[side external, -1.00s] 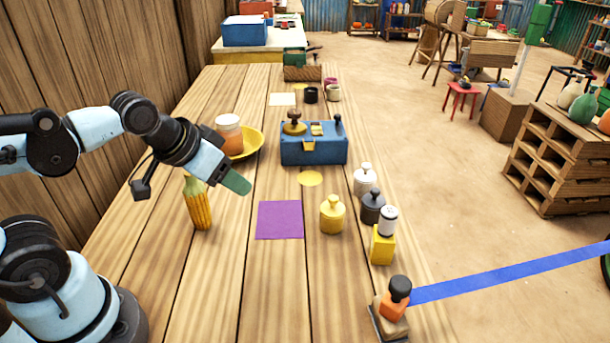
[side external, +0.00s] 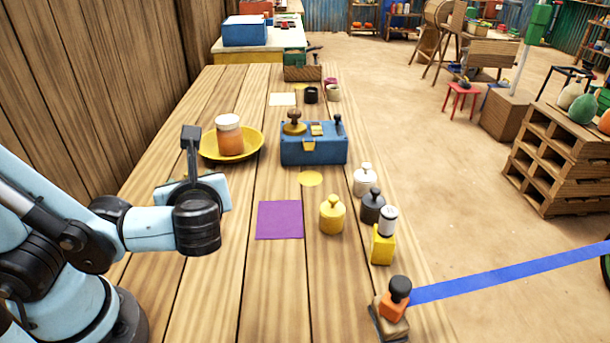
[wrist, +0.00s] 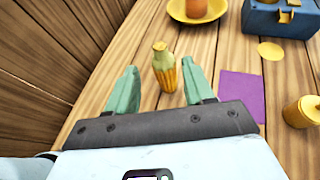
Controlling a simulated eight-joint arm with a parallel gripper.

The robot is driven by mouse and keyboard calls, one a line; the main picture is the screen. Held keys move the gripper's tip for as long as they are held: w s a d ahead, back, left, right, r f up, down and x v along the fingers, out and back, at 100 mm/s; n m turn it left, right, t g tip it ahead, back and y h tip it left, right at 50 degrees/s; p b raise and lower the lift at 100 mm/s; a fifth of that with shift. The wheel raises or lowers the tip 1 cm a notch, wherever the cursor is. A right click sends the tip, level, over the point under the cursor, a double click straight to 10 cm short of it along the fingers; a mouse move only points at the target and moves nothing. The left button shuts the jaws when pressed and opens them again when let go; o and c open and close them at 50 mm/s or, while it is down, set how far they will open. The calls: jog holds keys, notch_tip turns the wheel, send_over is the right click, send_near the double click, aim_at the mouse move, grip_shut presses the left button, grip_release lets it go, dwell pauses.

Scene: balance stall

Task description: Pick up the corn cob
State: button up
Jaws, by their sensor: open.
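In that view the cob shows between and just beyond the fingertips, and I see no contact. In the side view the cob is hidden behind my arm and wrist, and the fingers are hidden too.
A yellow plate (side external: 252,149) with an orange jar (side external: 229,140) stands beyond. A blue box (side external: 314,150), a purple square (side external: 279,220) and a yellow weight (side external: 332,214) lie to the right. A wooden wall (side external: 60,90) bounds the left. The table's middle front is clear.

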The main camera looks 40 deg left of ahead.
jog(key=x, duration=0.7)
jog(key=shift+a, duration=0.15)
grip_shut()
dwell(0.3)
